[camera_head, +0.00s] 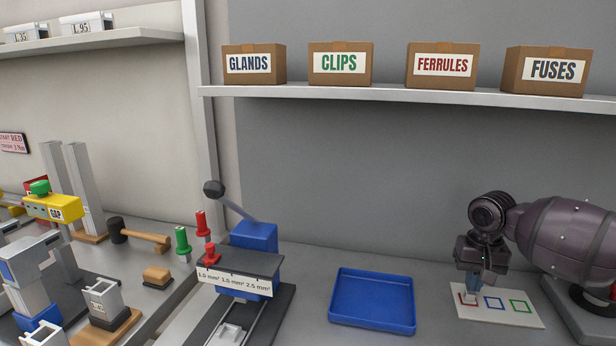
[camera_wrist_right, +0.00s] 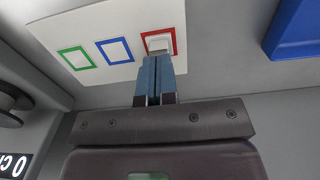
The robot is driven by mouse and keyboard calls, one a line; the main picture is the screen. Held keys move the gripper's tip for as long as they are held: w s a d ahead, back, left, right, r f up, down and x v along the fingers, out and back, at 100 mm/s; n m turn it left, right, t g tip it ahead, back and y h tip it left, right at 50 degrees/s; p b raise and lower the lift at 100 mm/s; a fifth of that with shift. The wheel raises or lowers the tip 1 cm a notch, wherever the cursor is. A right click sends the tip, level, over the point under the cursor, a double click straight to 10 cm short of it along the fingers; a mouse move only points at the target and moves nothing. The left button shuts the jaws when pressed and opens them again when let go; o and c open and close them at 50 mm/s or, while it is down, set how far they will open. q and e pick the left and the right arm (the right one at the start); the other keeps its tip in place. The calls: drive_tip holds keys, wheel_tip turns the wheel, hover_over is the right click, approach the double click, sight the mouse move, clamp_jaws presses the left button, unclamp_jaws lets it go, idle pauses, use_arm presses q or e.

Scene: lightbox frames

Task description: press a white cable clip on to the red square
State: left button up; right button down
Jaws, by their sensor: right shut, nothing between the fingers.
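A white card (camera_head: 478,313) lies on the bench at the right, with red, blue and green square outlines. The red square (camera_head: 462,299) is the leftmost in the head view and partly hidden by my gripper; it also shows in the right wrist view (camera_wrist_right: 174,42). A small white cable clip (camera_wrist_right: 158,44) sits inside the red square. My right gripper (camera_head: 473,289) points down over it, its blue fingers shut together with nothing between them. Its fingertips (camera_wrist_right: 158,57) are at the clip's near edge; whether they touch it I cannot tell. My left gripper is out of view.
An empty blue tray (camera_head: 373,326) lies left of the card. A blue lever press (camera_head: 254,238) stands further left. The blue square (camera_head: 493,302) and green square (camera_head: 520,307) are empty. Labelled boxes, including CLIPS (camera_head: 340,63), stand on the shelf above.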

drive_tip(key=shift+s+f, duration=0.15)
drive_tip(key=shift+f, duration=0.55)
idle(1.5)
drive_tip(key=shift+r, duration=0.1)
drive_tip(key=shift+r+p, duration=0.5)
drive_tip(key=shift+r, duration=0.45)
drive_tip(key=shift+r+p, duration=1.5)
drive_tip(key=shift+r, duration=1.3)
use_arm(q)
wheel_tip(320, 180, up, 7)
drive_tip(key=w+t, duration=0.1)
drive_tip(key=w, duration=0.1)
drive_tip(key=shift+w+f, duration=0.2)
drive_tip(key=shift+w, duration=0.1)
use_arm(e)
drive_tip(key=shift+f, duration=0.1)
